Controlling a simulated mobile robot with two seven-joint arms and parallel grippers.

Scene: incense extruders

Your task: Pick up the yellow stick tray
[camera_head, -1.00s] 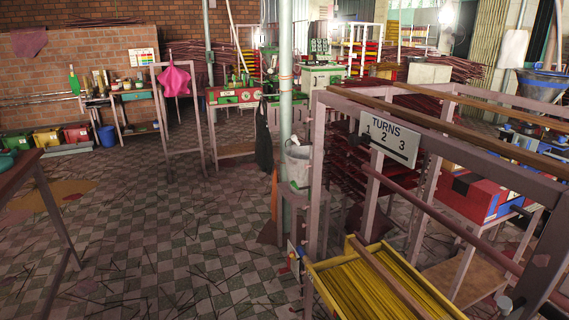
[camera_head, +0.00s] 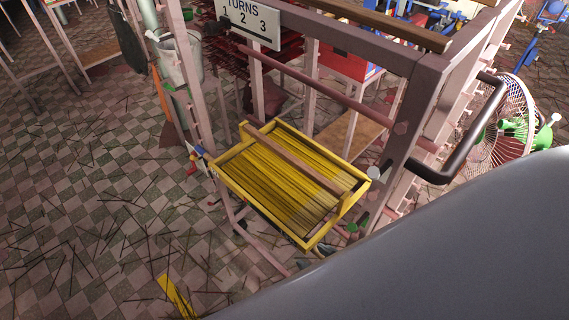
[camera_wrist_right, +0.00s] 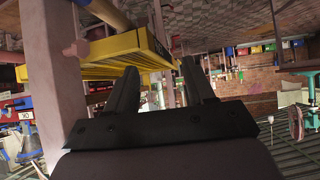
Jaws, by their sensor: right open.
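The yellow stick tray (camera_head: 262,211) is full of yellow sticks, with a brown wooden bar (camera_head: 292,158) lying across its top. It sits at the near side of a pinkish wooden rack, in the middle of the head view. My right gripper (camera_wrist_right: 160,66) shows in the right wrist view with its two dark fingers apart and nothing between them. The tray's yellow wall (camera_wrist_right: 118,46) is just beyond the fingers, mostly around the left finger; I cannot tell whether they touch. In the head view, my grey arm covers the lower right and I cannot make out the fingertips. My left gripper is out of view.
The rack's post (camera_head: 408,115) and a rail (camera_head: 340,90) stand close behind and right of the tray. A TURNS sign (camera_head: 250,22) hangs above. A caged fan (camera_head: 505,120) stands at right, a grey bucket (camera_head: 180,60) at left. The checkered floor at left is open, with scattered sticks.

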